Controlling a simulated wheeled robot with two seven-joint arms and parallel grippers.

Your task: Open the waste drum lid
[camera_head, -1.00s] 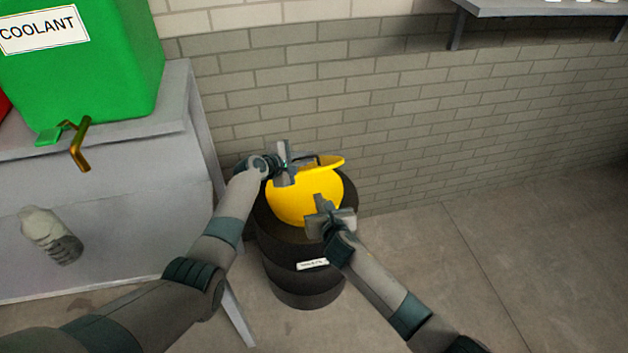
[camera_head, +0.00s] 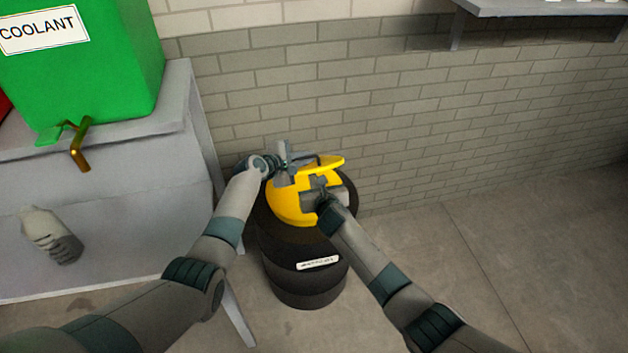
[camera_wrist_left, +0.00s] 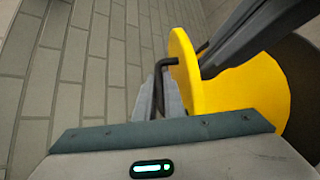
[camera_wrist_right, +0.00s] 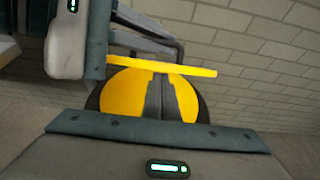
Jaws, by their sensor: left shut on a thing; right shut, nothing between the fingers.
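The waste drum (camera_head: 300,287) is black and upright, with a small white label (camera_head: 318,262). On its top is a round yellow part (camera_head: 290,205). A thin yellow plate, which looks like the lid (camera_head: 325,164), stands tilted up above it, nearly edge-on in the right wrist view (camera_wrist_right: 190,69). My left gripper (camera_head: 285,165) is shut on the dark lid handle (camera_wrist_left: 178,62). My right gripper (camera_head: 318,184) is shut and empty, in front of the yellow part and below the raised plate. Its fingers (camera_wrist_right: 162,98) hide part of the yellow surface.
A grey bench (camera_head: 120,135) stands left of the drum, carrying a green coolant container (camera_head: 85,80) with a brass tap (camera_head: 79,150). A brick wall (camera_head: 420,110) is close behind. A shelf (camera_head: 540,8) hangs at upper right. Floor (camera_head: 480,270) right of the drum is clear.

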